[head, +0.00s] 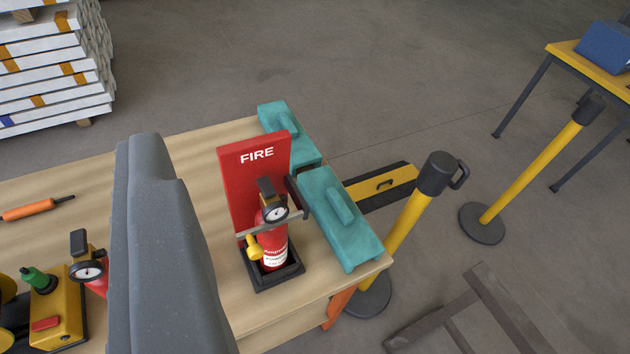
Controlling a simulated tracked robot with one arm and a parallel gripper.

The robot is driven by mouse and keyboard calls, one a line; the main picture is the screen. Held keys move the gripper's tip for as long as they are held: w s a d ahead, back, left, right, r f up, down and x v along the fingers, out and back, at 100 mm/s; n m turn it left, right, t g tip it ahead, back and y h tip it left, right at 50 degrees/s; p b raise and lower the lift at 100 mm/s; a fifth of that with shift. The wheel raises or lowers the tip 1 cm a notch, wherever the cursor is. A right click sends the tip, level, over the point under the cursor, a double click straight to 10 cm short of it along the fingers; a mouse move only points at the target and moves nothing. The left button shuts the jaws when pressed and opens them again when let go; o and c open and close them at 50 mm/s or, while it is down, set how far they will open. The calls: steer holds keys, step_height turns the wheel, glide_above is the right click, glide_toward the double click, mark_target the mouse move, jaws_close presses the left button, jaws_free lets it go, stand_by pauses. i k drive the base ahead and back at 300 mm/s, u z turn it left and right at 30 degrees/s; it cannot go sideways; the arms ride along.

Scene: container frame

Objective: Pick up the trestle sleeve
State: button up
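I cannot tell for sure which thing is the trestle sleeve. Two teal blocks with raised grips on top lie along the right end of the wooden table: a near teal block (325,192) and a far teal block (273,112), partly hidden behind the red FIRE board. A large grey shape (165,250), which looks like part of my own arm or gripper, fills the left foreground, apart from the teal blocks in the picture. My fingertips do not show, so I cannot see whether my gripper is open or shut.
A red FIRE board (237,172) with an extinguisher (272,248) stands left of the near teal block. Yellow posts (410,220) stand beyond the table's right end. A dark frame (480,310) lies on the floor at lower right. Stacked white beams (50,75) stand behind; the floor between is clear.

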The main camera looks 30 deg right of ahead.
mark_target(353, 242)
steer(key=u, duration=0.05)
steer(key=i, duration=0.85)
steer(key=z, duration=1.55)
